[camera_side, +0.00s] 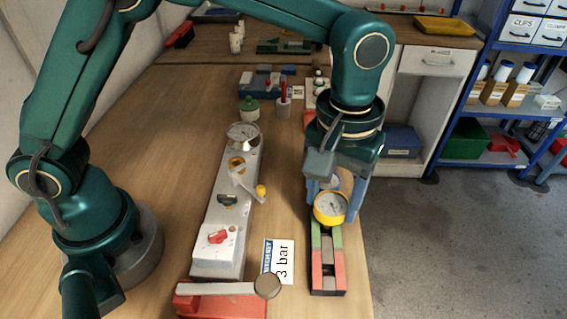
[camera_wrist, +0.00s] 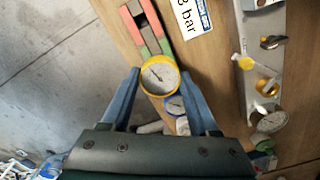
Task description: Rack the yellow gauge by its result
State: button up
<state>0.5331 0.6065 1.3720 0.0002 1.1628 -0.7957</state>
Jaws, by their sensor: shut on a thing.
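The yellow gauge (camera_side: 330,209), with a white dial face, is between the fingers of my gripper (camera_side: 338,200), which is shut on it. It also shows in the wrist view (camera_wrist: 160,76), between the blue fingers (camera_wrist: 160,100). It is at the far, green end of a narrow rack (camera_side: 327,279) with red and green sections and a dark middle slot; I cannot tell whether it touches the rack. A blue-rimmed gauge (camera_wrist: 175,106) is just behind it, partly hidden. A card reading "3 bar" (camera_side: 284,262) lies left of the rack.
A grey manifold (camera_side: 212,262) with a dial gauge (camera_side: 243,134), a yellow valve handle and knobs stands left of the rack. A red-based lever device (camera_side: 225,298) is at the front. The table's right edge is close to the rack.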

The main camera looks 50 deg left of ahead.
aim_at(331, 203)
jog(key=shift+f, duration=1.55)
jog(key=o, duration=1.3)
jog(key=shift+o, duration=0.2)
jog(key=shift+r, duration=2.6)
